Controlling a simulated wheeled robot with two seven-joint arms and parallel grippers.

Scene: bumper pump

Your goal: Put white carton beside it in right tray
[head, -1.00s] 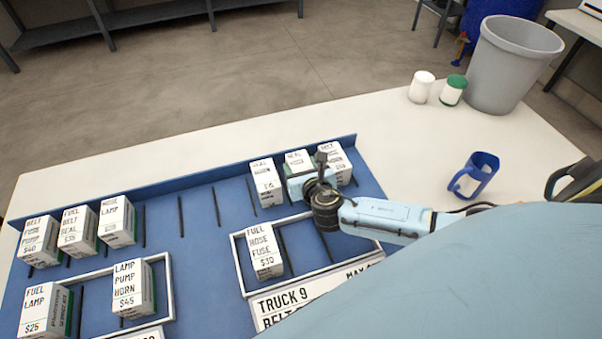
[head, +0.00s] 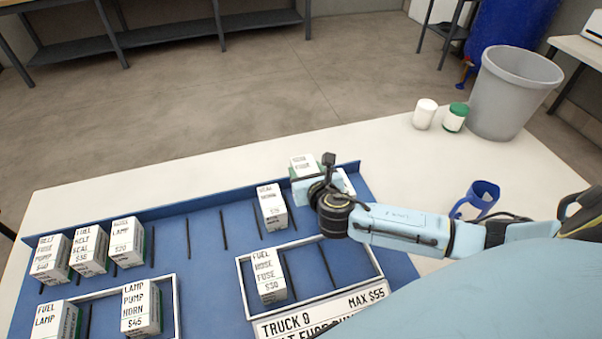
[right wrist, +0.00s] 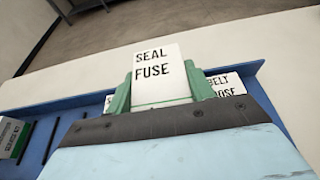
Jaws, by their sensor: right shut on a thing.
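My right gripper (head: 312,180) is shut on a white carton (head: 303,164), held above the back of the blue board. In the right wrist view this carton (right wrist: 158,72) reads SEAL FUSE and sits between green fingers. The right tray (head: 243,280) is a white frame on the board, in front of and left of the gripper. Inside its left part stands a carton (head: 268,275) reading FUEL HOSE FUSE $30; the right part is bare. The tray's sign (head: 330,312) reads TRUCK 9, MAX $55. My left gripper is not in view.
Another carton (head: 271,208) stands left of the gripper; one reading BELT HOSE (right wrist: 228,84) is partly hidden behind it. Several cartons (head: 88,252) stand at the left, some in the left tray (head: 168,300).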

